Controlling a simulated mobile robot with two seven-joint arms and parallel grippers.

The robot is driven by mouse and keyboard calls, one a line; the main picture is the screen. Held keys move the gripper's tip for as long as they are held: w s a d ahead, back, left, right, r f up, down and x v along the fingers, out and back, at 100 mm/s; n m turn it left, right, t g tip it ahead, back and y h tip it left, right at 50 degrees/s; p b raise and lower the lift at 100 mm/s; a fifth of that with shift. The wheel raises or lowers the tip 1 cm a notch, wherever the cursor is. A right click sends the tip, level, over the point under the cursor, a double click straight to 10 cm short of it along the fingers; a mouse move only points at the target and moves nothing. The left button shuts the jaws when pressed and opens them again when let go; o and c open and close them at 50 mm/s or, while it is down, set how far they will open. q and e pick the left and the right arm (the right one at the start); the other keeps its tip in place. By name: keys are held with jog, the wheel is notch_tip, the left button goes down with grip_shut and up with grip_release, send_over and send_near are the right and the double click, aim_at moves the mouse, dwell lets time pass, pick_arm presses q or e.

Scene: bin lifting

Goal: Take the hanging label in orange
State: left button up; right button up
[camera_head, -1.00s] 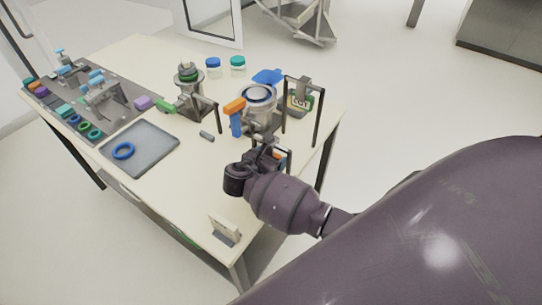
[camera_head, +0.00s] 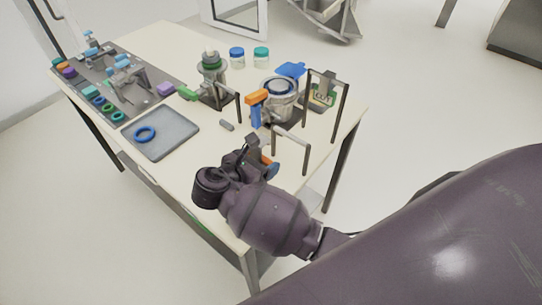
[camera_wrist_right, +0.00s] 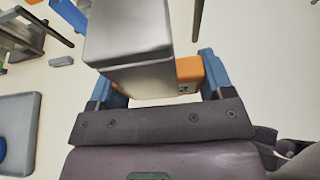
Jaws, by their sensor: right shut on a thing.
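The orange label (camera_head: 266,159) is in my right gripper (camera_head: 262,166); only a small part of it shows in the head view. In the right wrist view, the orange piece (camera_wrist_right: 189,72) sits between the blue fingertips (camera_wrist_right: 160,85), partly covered by a grey metal block (camera_wrist_right: 140,45). My right gripper is shut on it, in front of a small dark hanging frame (camera_head: 290,133). The frame's bar looks empty. My left gripper is not in view.
A metal vessel (camera_head: 281,103) and an orange-and-blue item (camera_head: 257,97) stand close behind. Table space between tray and gripper is mostly clear.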

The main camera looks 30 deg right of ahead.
jog(key=shift+s+a+r, duration=0.25)
jog(key=shift+a+r, duration=0.1)
jog(key=shift+a, duration=0.2)
jog(key=s+a, duration=0.2)
jog(key=a, duration=0.4)
jog(key=shift+s+a, duration=0.25)
jog(key=shift+s, duration=0.05)
dwell(0.4)
jog(key=shift+d, duration=0.1)
